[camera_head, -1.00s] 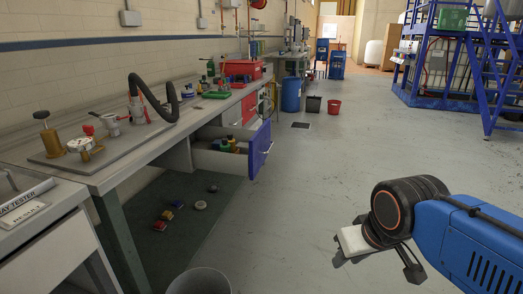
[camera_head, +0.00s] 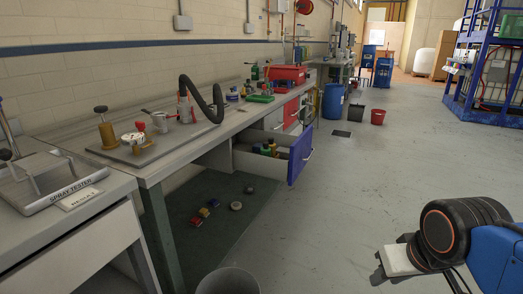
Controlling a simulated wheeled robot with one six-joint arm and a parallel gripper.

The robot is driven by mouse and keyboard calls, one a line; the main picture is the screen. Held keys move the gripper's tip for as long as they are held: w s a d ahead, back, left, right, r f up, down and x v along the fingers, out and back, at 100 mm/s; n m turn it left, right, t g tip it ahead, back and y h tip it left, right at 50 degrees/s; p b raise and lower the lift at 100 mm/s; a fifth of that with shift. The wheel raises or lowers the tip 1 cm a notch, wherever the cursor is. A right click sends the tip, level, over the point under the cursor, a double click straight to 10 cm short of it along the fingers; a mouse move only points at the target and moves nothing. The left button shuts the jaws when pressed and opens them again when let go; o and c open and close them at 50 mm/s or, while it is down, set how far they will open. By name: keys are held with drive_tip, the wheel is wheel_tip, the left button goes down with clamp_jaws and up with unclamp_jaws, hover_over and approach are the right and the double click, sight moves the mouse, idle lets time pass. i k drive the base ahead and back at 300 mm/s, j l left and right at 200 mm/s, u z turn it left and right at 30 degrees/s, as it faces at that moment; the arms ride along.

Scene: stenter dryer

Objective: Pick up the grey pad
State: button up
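I cannot single out the grey pad with certainty. A small round grey piece (camera_head: 236,206) lies on the dark green floor mat (camera_head: 222,235) under the bench, near small red, yellow and blue pieces (camera_head: 204,212). A darker small piece (camera_head: 249,190) lies behind it. My gripper (camera_head: 420,283) is at the lower right, over the open floor and well away from the bench. Its dark fingers look spread apart, with nothing seen between them. A pale block shows at the wrist; it seems part of my gripper.
The workbench (camera_head: 165,170) runs along the left wall. Its blue-fronted drawer (camera_head: 300,155) stands open, with several bottles inside. A spray tester (camera_head: 75,195) sits on the near table. A grey bin (camera_head: 228,281) stands at the front.

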sight(283, 153)
drive_tip(key=i+l, duration=0.25)
drive_tip(key=i, duration=0.2)
drive_tip(key=i+l+z, duration=0.1)
drive_tip(key=i+l, duration=0.2)
drive_tip(key=i, duration=0.15)
drive_tip(key=i+l, duration=0.25)
drive_tip(key=i, duration=0.2)
